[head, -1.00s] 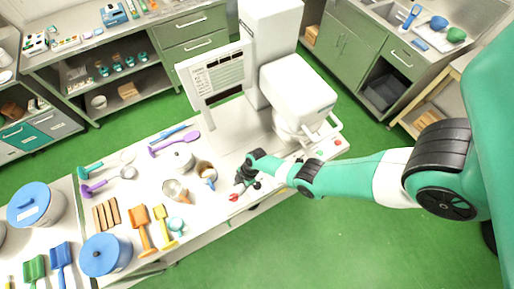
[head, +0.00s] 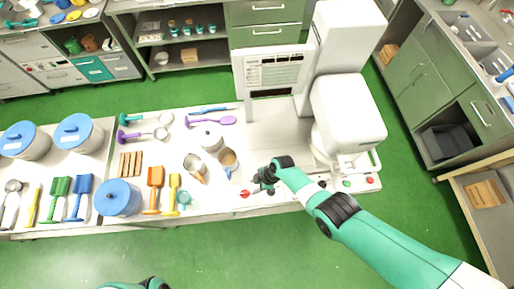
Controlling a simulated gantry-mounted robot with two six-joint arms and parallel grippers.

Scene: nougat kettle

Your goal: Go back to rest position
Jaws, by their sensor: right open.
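My right arm comes in from the lower right.
A large white mixer (head: 346,108) stands right of the gripper, with a panel (head: 273,72) behind. The green floor in front is clear.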

